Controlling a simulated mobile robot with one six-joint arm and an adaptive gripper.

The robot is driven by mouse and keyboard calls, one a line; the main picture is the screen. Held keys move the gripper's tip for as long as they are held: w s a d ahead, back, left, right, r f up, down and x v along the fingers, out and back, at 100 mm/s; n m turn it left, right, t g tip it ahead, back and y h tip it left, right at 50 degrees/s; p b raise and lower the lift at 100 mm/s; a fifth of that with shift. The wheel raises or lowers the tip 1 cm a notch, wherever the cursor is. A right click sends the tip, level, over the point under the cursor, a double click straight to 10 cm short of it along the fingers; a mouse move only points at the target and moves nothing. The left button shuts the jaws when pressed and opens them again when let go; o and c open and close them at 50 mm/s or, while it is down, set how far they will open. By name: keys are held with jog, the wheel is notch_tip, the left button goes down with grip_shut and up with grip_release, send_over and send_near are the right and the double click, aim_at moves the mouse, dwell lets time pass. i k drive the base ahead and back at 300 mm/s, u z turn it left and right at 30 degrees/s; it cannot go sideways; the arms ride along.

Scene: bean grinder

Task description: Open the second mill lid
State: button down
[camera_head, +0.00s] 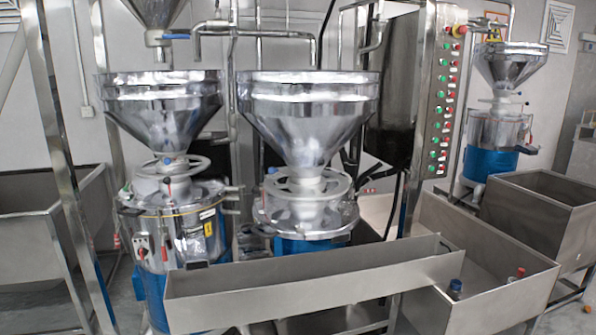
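Three grinding mills with steel hoppers stand in the head view. The left mill (160,115) has a wide steel hopper over a round body with a yellow band. The middle mill (308,125) has a similar wide hopper, a flat grey handwheel (306,187) under it and a blue base. A smaller mill (505,135) stands far right at the back. The hopper tops are seen nearly edge-on, so I cannot tell whether lids lie on them or are open. My gripper is not in view.
A long steel trough (310,280) runs across the front of the left and middle mills. A steel bin (480,300) stands at front right, another bin (540,215) behind it. A button panel (438,95) rises right of the middle mill. Pipes pass behind the hoppers.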

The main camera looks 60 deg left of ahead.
aim_at(307, 117)
jog(key=u, duration=0.8)
jog(key=i, duration=0.9)
jog(key=u, duration=0.5)
